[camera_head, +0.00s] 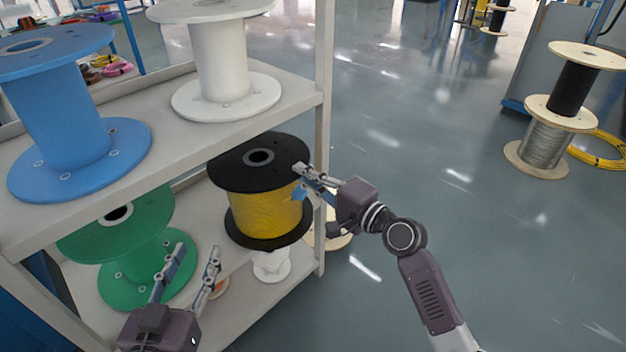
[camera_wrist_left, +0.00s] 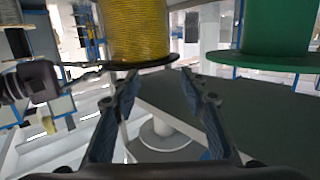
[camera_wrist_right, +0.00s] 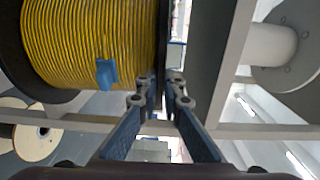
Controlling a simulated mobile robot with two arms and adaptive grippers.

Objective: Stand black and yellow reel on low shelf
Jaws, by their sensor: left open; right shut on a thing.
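The black and yellow reel (camera_head: 268,212) has black flanges and a yellow winding, and is roughly upright at the low shelf's right end. Its lower flange appears above the low shelf (camera_head: 245,300), partly covering a small white reel (camera_head: 271,264). My right gripper (camera_head: 300,170) is shut on the rim of its upper flange; the right wrist view shows the fingers (camera_wrist_right: 160,85) pinching that rim beside the yellow winding (camera_wrist_right: 90,40). My left gripper (camera_head: 192,255) is open and empty, in front of the green reel (camera_head: 135,250). The left wrist view shows the yellow reel (camera_wrist_left: 137,30) beyond its fingers.
The upper shelf (camera_head: 165,145) holds a blue reel (camera_head: 65,115) and a white reel (camera_head: 222,60). Wooden-flanged reels (camera_head: 560,110) stand on the floor at right. The floor between is mostly clear.

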